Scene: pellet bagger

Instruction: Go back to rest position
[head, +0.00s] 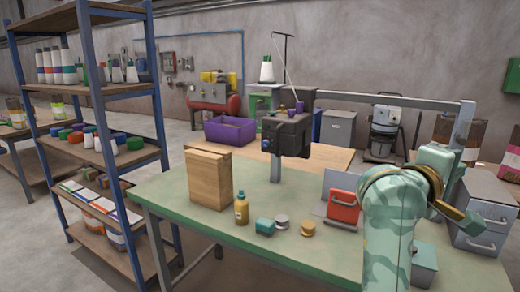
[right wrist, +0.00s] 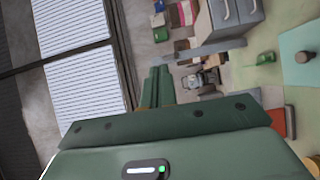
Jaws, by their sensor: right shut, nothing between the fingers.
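My right arm rises from the bottom right of the head view, green and camouflage-patterned, above the right part of the green workbench (head: 170,195). My right gripper (head: 468,222) is partly seen at its far end, pointing to the lower right. In the right wrist view its two green fingers (right wrist: 159,72) lie side by side, shut and empty, and touch nothing that I can see. My left gripper is not in view.
A grey box (head: 485,205) stands close to my right arm. A blue-framed shelf (head: 95,90) stands left. The bench's front left is clear.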

